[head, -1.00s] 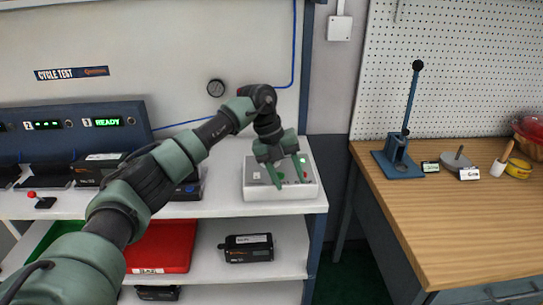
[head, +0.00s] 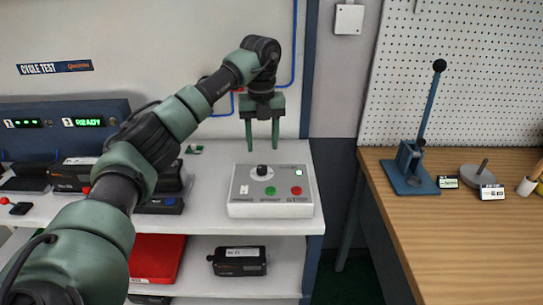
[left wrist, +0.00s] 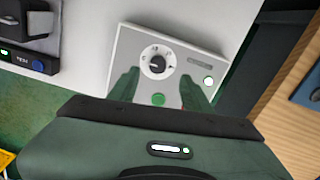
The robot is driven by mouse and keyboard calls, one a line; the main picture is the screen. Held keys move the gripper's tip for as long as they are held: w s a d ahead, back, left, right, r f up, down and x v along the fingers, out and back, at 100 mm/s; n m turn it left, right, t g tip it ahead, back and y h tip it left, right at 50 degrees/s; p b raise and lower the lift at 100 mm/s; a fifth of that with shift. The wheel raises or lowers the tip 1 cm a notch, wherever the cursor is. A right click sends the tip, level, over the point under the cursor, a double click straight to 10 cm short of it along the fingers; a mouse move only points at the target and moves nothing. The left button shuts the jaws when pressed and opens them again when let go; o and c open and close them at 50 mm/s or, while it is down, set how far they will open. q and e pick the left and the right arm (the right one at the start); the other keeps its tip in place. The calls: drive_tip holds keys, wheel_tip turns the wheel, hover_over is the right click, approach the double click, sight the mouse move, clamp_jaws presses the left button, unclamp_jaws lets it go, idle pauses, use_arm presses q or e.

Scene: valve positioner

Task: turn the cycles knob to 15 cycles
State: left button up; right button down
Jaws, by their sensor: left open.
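The control box (head: 240,208) is a pale grey box on the white top shelf. My left gripper (head: 263,146) is open and empty, fingers pointing down, above and behind the box in the head view. Its fingers (left wrist: 160,95) are apart in the left wrist view. My right gripper is not in view.
Black positioner units (head: 75,174) stand on the shelf at left, below a panel reading READY (head: 90,122). A red bin (head: 158,257) and a black unit (head: 240,262) are on the lower shelf. A wooden bench (head: 455,240) with a blue press (head: 410,172) is at right.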

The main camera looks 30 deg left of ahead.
sight(262, 168)
use_arm(q)
drive_tip(key=shift+f, duration=0.4)
drive_tip(key=f, duration=0.1)
drive_tip(key=s+f, duration=0.1)
drive_tip(key=f, duration=0.1)
drive_tip(key=shift+f, duration=0.2)
wheel_tip(262, 168, down, 2)
drive_tip(key=shift+w+f+p, duration=0.15)
drive_tip(key=shift+p, duration=0.2)
drive_tip(key=shift+f, duration=0.45)
clamp_jaws()
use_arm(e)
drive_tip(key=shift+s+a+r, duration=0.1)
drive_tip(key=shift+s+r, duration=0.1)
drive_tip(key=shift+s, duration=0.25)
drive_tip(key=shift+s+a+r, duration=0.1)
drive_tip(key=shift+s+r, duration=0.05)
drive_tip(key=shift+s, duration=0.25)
